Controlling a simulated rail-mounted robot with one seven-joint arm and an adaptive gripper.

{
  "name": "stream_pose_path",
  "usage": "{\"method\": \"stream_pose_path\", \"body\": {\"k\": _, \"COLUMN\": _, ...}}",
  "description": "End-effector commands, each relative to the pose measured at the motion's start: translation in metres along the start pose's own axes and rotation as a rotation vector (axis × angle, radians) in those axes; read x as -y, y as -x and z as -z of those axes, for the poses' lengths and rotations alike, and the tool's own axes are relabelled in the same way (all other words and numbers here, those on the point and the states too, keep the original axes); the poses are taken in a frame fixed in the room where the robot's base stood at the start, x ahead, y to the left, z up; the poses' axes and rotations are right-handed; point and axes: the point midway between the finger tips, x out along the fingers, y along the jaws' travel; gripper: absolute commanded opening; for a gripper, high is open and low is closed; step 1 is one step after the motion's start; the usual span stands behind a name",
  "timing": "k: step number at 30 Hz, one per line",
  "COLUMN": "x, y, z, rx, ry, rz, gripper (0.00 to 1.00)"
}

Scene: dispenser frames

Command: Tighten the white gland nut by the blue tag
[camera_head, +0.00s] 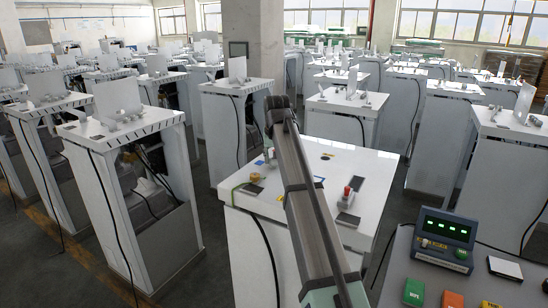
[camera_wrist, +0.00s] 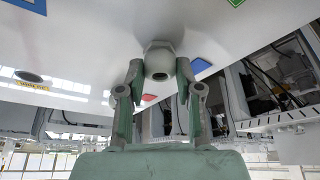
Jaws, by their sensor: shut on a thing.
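The white gland nut (camera_wrist: 159,55) sticks out from a pale, glossy panel in the upper middle of the wrist view. A round dark opening shows in its end. My gripper (camera_wrist: 159,76) has one finger on each side of the nut and is shut on it. A blue tag (camera_wrist: 201,66) lies on the panel just right of the nut, partly hidden by the right finger. A second blue tag (camera_wrist: 28,5) is cut off at the top left. The nut and the fingertips cannot be made out in the head view.
A red tag (camera_wrist: 149,97) shows between the fingers, and a green tag (camera_wrist: 236,2) is at the top right edge. A yellow label (camera_wrist: 32,86) lies at the left. In the head view, a control box with green digits (camera_head: 446,232) stands at right, and white cabinets (camera_head: 130,190) fill the hall.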

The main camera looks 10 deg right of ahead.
Motion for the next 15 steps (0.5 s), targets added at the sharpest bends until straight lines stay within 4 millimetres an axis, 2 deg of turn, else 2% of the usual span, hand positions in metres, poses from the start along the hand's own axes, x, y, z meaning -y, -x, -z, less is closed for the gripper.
{"method": "stream_pose_path", "body": {"k": 15, "x": 0.0035, "y": -0.0019, "z": 0.0007, "rx": 0.004, "ry": -0.452, "rz": -0.189, "gripper": 0.0}}
